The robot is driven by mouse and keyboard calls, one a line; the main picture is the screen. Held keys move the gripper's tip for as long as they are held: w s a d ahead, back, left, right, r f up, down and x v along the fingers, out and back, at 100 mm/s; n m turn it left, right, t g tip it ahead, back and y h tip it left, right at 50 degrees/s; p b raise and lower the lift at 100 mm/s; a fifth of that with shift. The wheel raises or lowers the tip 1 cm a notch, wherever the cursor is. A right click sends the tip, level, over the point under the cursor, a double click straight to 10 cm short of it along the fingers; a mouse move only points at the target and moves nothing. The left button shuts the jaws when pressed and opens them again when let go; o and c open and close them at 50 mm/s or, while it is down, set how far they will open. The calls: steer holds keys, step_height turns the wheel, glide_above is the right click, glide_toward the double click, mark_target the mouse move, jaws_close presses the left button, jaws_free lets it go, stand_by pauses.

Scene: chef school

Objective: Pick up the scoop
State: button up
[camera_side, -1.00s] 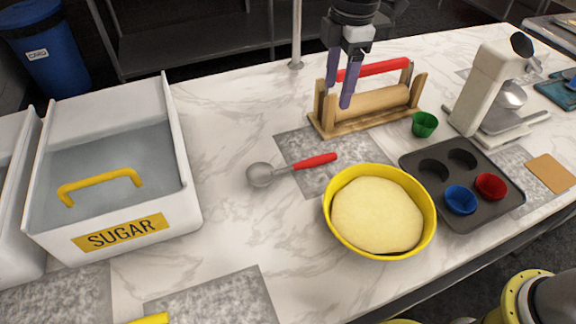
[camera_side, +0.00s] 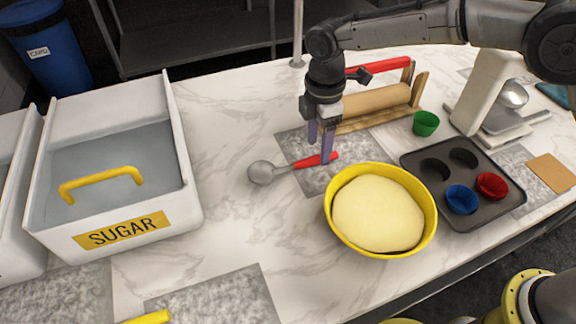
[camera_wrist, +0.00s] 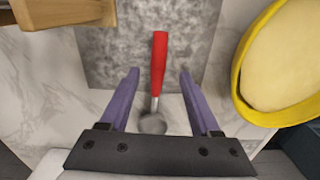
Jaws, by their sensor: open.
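The scoop has a red handle (camera_side: 318,160) and a round grey metal head (camera_side: 262,172). It lies flat on the counter, its handle over a grey mottled patch. My gripper (camera_side: 319,158) is open, fingers pointing down at the red handle in the side view. The gripper holds nothing. I cannot tell whether a finger touches the handle.
A yellow bowl of dough (camera_side: 334,216) stands just right of the scoop. The rolling pin on its wooden stand (camera_side: 378,101) is behind. A muffin tin (camera_side: 476,216) and green cup (camera_side: 425,124) are to the right. The sugar bin (camera_side: 186,200) is left, with clear counter between.

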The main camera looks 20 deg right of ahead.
mark_target(315, 157)
steer(key=shift+w+a+f, duration=0.1)
steer(key=shift+a+f, duration=0.05)
steer(key=shift+f, duration=0.75)
steer(key=shift+w+a+f, duration=0.1)
steer(key=shift+f, duration=0.8)
jaws_close()
